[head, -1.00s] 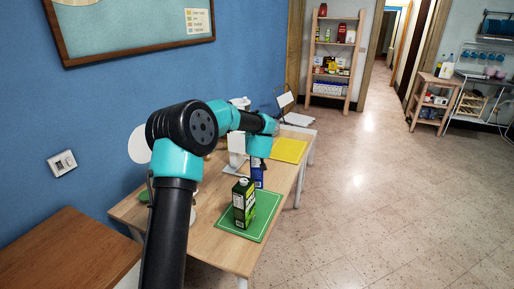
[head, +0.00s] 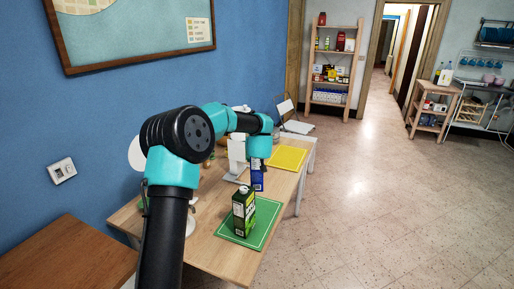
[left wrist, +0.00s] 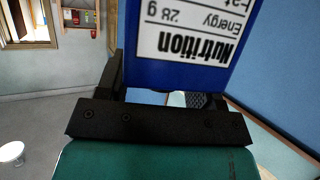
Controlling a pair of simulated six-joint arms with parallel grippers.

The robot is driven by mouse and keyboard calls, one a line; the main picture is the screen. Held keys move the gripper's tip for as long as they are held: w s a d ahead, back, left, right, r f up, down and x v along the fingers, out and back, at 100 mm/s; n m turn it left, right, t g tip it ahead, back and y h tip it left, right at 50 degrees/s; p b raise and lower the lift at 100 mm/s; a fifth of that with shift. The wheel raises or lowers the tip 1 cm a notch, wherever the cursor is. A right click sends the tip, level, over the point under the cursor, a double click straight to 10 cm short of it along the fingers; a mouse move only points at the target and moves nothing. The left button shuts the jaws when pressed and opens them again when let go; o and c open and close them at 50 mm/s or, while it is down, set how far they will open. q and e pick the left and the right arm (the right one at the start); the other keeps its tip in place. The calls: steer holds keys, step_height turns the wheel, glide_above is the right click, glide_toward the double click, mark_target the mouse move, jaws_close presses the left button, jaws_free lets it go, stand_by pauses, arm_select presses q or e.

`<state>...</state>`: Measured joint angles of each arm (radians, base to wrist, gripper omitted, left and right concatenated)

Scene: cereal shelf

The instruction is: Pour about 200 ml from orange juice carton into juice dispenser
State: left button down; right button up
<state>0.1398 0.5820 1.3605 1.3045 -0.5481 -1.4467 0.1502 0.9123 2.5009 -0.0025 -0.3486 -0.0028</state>
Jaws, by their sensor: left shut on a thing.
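My left gripper (left wrist: 158,90) is shut on a blue carton (left wrist: 190,35) with a white nutrition label, which fills the top of the left wrist view. In the head view the blue carton (head: 257,182) shows below my left gripper (head: 257,163), over the table; I cannot tell whether it touches the tabletop. A green and black carton (head: 243,212) stands upright nearer, on a green mat. I cannot tell from its print whether either carton is the orange juice. A white upright appliance (head: 236,158) beside the blue carton is partly hidden by my arm; I cannot tell if it is the dispenser.
The green mat (head: 262,232) lies on the near part of the wooden table (head: 215,254). A yellow mat (head: 287,158) lies further back. A stocked shelf (head: 334,68) stands at the far wall. The floor to the right is clear.

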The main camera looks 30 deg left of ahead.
arm_select(q)
steer(key=shift+r, duration=1.65)
steer(key=shift+d+f, duration=0.1)
